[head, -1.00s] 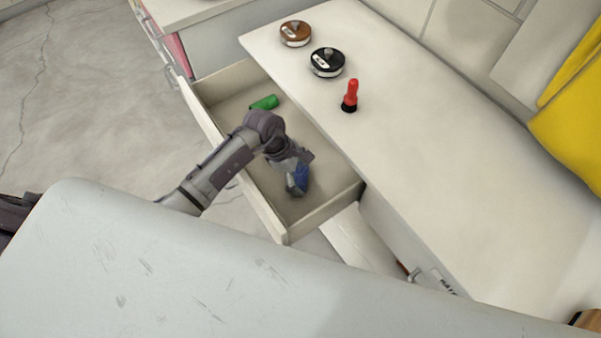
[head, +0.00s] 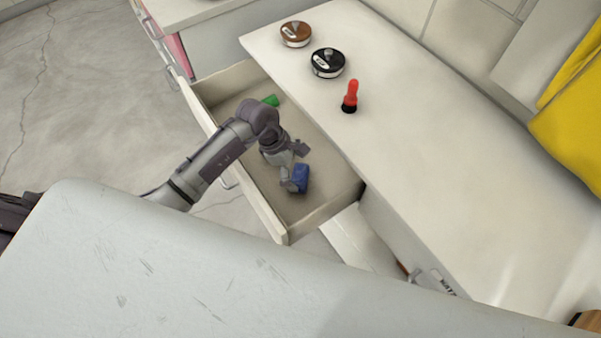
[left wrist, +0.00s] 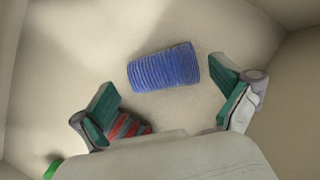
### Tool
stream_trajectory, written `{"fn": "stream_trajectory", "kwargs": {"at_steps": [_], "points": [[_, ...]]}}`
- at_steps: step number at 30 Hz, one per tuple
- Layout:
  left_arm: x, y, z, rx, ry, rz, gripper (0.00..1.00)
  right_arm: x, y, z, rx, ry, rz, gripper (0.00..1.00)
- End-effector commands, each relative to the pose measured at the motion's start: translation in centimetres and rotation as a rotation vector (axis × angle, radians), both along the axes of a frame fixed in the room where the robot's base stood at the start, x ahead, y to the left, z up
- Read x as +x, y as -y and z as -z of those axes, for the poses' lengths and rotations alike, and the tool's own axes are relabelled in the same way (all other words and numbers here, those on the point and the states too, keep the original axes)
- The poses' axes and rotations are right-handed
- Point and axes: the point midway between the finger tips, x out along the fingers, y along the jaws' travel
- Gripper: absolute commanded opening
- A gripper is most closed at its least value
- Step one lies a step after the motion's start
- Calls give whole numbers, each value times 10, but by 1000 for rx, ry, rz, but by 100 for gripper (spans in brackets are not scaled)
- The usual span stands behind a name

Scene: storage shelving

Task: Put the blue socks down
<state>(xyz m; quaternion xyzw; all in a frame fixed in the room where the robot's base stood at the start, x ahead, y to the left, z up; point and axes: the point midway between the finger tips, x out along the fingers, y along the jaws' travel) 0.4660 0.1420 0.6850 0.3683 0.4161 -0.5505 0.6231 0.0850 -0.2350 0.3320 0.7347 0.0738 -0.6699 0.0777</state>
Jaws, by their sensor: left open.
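The blue socks (head: 301,177), a ribbed blue roll, lie on the floor of the open drawer (head: 268,222) in the head view. In the left wrist view the blue socks (left wrist: 163,68) lie just beyond the fingertips, with bare drawer floor around them. My left gripper (head: 296,168) reaches down into the drawer beside the socks. In the left wrist view my left gripper (left wrist: 172,98) is wide open, its green-padded fingers apart with nothing held between them. My right gripper is not in view.
A green roll (head: 270,101) lies farther back in the drawer. A red and grey striped item (left wrist: 125,127) is partly hidden by a finger. The counter (head: 440,165) holds a brown-lidded container (head: 296,34), a black-lidded container (head: 327,63) and a red flashlight (head: 350,97).

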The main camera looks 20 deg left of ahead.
Motion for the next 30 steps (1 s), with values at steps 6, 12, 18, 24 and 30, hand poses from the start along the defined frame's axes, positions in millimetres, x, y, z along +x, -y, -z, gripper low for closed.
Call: {"fn": "stream_trajectory", "kwargs": {"at_steps": [6, 12, 18, 24, 30], "points": [[-1, -20, -46, 3, 5, 0, 100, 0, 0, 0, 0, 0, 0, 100], [-3, -31, -74, 1, 2, 0, 100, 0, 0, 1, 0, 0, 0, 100], [-4, -34, -83, 0, 0, -1, 100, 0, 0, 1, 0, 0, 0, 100], [-4, -34, -83, -1, 0, -1, 100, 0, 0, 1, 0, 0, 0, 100], [-4, -34, -83, 0, 0, -1, 100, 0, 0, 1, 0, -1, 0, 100]]}}
